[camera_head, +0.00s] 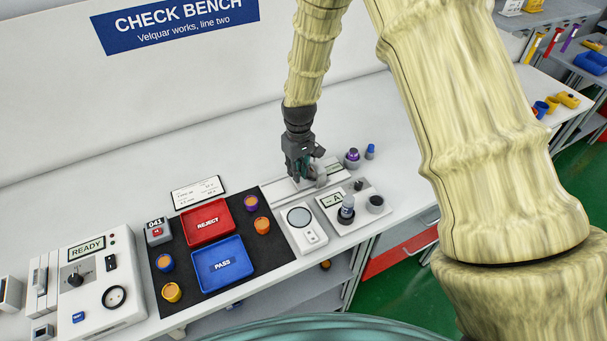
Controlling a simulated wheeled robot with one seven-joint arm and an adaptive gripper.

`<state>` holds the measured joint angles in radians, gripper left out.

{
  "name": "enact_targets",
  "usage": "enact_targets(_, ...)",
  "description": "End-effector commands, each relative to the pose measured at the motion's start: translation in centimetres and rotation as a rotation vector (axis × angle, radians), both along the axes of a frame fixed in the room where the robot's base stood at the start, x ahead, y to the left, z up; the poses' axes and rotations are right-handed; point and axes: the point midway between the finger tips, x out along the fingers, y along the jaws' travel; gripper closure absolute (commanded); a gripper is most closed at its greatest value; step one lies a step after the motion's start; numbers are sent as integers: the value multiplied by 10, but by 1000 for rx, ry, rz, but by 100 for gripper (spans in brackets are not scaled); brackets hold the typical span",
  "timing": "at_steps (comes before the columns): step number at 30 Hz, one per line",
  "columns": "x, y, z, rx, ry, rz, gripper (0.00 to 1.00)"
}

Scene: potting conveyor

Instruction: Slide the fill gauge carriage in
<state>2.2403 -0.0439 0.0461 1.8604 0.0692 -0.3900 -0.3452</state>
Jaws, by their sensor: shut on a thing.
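The fill gauge (334,168) is a low, pale unit with a small label plate, at the back right of the bench. My gripper (298,178) points down at the left end of this unit. It is shut on a part there, which I take to be the fill gauge carriage. The fingers and wrist hide most of that part, so I cannot tell how far along its slide it sits. A grey rounded piece (321,174) shows just right of the fingers.
In front stand a pale unit with a round dial (299,217) and a panel holding an upright metal cylinder (347,207). Purple-topped (352,157) and blue (370,151) items stand to the right. A red REJECT tray (193,232) and blue PASS tray (205,279) lie left.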

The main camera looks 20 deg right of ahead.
Motion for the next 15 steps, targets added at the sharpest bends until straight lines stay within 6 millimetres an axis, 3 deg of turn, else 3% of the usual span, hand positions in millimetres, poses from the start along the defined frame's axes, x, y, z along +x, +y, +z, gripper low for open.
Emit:
enact_targets(10,3,-2,1,-3,-3,6,100)
enact_targets(11,3,-2,1,-4,-4,6,82)
enact_targets(15,3,-2,1,-3,-3,6,61)
